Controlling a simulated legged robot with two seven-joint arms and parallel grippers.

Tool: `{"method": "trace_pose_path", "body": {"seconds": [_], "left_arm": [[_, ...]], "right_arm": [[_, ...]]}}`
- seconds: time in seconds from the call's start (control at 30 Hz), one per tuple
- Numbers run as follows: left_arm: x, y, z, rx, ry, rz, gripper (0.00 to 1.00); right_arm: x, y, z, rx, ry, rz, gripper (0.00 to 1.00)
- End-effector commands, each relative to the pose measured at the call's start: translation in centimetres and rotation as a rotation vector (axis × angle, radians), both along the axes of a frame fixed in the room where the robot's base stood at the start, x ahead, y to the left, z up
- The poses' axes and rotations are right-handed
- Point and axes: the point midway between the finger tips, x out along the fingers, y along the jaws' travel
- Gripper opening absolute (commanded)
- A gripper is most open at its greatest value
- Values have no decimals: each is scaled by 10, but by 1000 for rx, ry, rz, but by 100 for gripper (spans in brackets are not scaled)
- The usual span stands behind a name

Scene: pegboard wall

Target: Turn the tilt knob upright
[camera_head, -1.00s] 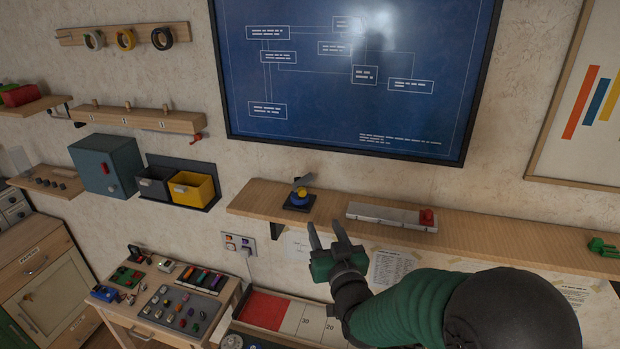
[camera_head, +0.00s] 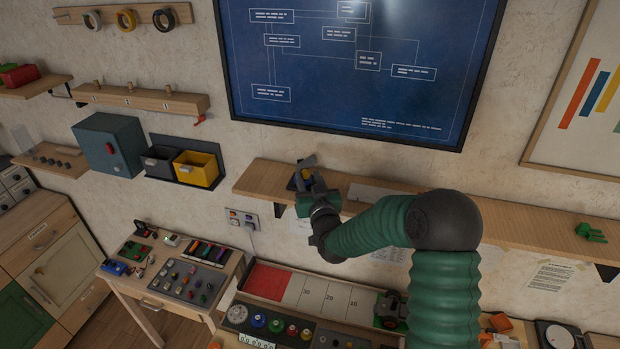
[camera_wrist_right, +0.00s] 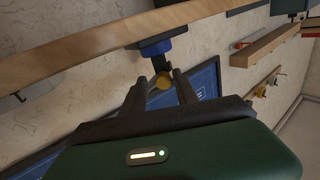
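My right gripper's two dark fingers (camera_wrist_right: 161,86) stand apart on either side of the ball, with gaps visible. Whether the stem is upright is hard to tell. My left gripper is not in view.
A blue diagram board (camera_head: 350,65) hangs above the shelf. A teal box (camera_head: 110,145) and a yellow bin (camera_head: 196,169) are on the wall to the left. A green object (camera_head: 590,232) sits at the shelf's right. Tables with controls (camera_head: 185,283) stand below.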

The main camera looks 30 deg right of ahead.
Motion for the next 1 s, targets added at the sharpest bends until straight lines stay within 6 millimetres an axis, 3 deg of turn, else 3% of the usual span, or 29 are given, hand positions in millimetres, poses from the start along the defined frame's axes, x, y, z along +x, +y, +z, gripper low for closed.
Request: {"method": "trace_pose_path", "body": {"seconds": [0.03,0.27,0.67,1.0], "left_arm": [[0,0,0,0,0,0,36],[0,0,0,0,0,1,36],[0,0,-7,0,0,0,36],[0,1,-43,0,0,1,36]], "right_arm": [[0,1,0,0,0,1,28],[0,-2,-1,3,0,3,0],[1,-3,-3,-22,9,1,0],[1,-2,-7,-204,69,2,0]]}}
